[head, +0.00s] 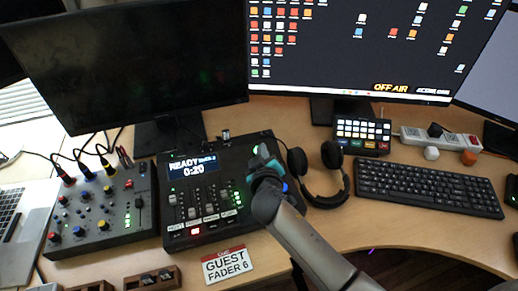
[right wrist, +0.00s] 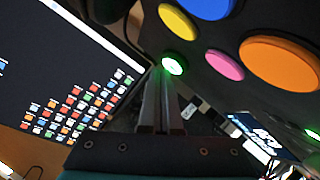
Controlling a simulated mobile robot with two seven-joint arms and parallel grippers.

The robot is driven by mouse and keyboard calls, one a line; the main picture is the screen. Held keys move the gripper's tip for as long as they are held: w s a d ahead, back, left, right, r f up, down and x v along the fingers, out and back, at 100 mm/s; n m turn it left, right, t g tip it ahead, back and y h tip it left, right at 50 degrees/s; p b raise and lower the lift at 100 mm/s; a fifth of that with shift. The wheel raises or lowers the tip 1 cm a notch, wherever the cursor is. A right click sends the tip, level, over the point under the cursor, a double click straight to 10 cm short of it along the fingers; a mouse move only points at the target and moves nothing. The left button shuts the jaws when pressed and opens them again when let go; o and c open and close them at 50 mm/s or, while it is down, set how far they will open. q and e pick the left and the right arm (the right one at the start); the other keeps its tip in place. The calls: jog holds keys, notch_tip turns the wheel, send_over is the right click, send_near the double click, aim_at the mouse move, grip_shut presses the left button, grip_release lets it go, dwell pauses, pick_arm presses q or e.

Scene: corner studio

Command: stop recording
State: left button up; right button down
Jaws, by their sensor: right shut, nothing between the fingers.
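The recorder console (head: 170,215) sits on the desk, its display (head: 193,167) reading "READY" and "0:20". My right gripper (head: 259,160) is over the console's right side and hides part of it. In the right wrist view its fingers (right wrist: 166,82) are together and empty, with their tips close to a small round button lit green (right wrist: 174,65). I cannot tell whether they touch it. Yellow (right wrist: 179,22), blue (right wrist: 209,6), pink (right wrist: 225,65) and orange (right wrist: 281,62) pads are nearby. The monitor (head: 345,60) shows "OFF AIR". My left gripper is out of view.
Headphones (head: 343,185) lie just right of the console, and a keyboard (head: 430,186) is beyond them. A mixer (head: 105,215) with plugged cables stands on the left. A "GUEST FADER 6" card (head: 229,264) lies in front. A small key pad (head: 362,134) and a power strip (head: 440,138) are behind.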

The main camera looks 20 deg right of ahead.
jog(key=r+p, duration=0.1)
jog(key=s+r+p, duration=0.1)
jog(key=r+p, duration=0.1)
jog(key=p, duration=0.1)
jog(key=shift+s+r, duration=0.4)
jog(key=shift+s+r+p, duration=0.5)
jog(key=shift+r+p, duration=0.25)
jog(key=shift+r, duration=0.05)
jog(key=shift+s+f, duration=0.1)
